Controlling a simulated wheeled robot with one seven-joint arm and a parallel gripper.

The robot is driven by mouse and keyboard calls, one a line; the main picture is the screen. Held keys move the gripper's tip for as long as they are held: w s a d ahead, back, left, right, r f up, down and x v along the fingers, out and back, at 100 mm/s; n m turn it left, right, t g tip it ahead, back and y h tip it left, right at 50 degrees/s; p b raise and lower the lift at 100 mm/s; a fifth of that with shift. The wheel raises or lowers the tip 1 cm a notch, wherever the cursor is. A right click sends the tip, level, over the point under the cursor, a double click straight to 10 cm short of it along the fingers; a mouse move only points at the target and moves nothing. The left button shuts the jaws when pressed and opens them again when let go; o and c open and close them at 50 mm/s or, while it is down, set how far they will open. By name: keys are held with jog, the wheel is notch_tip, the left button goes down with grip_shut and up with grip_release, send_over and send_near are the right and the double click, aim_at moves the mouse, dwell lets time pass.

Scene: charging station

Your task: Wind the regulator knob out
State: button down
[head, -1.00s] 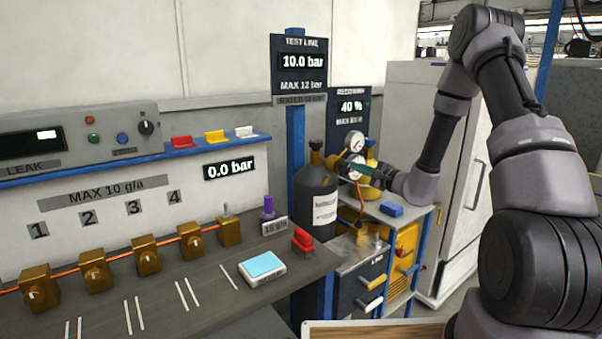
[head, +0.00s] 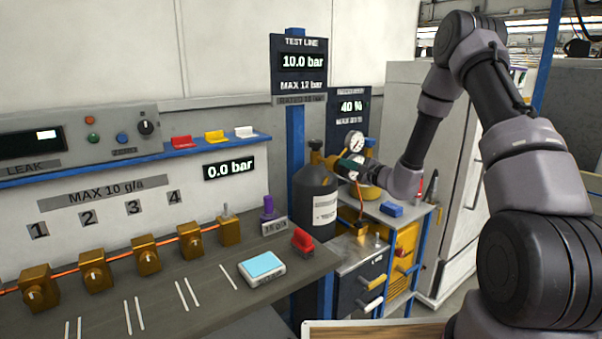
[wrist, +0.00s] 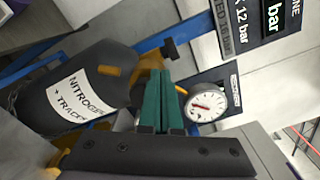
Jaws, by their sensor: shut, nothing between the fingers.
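The dark nitrogen cylinder (head: 313,192) stands beside the blue post; its labelled side also shows in the wrist view (wrist: 75,88). Brass regulator parts (head: 332,161) sit at its top right, and brass shows behind my fingers in the wrist view (wrist: 150,62). A black T-shaped handle (wrist: 173,50) is just past my fingertips; I cannot tell whether it is the regulator knob. A round white gauge (wrist: 206,107) is right of the fingers. My gripper (head: 343,163) has its green fingers together (wrist: 160,72), empty, close to the brass; contact is unclear.
The test line display (head: 302,62) reads 10.0 bar, MAX 12 bar. The bench (head: 200,290) carries brass valves, a red block (head: 302,240) and a scale (head: 262,268). A drawer cart (head: 360,270) stands below my gripper.

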jog(key=shift+d+f, duration=0.15)
jog(key=shift+f, duration=0.05)
dwell(0.4)
jog(key=shift+s+a+f, duration=0.15)
jog(key=shift+a+f, duration=0.2)
jog(key=shift+f, duration=0.1)
jog(key=shift+s+a+f, duration=0.2)
jog(key=shift+f, duration=0.45)
jog(key=v, duration=0.6)
jog(key=shift+s+a+r, duration=0.15)
jog(key=shift+s+a, duration=0.05)
jog(key=shift+a, duration=0.1)
dwell(0.3)
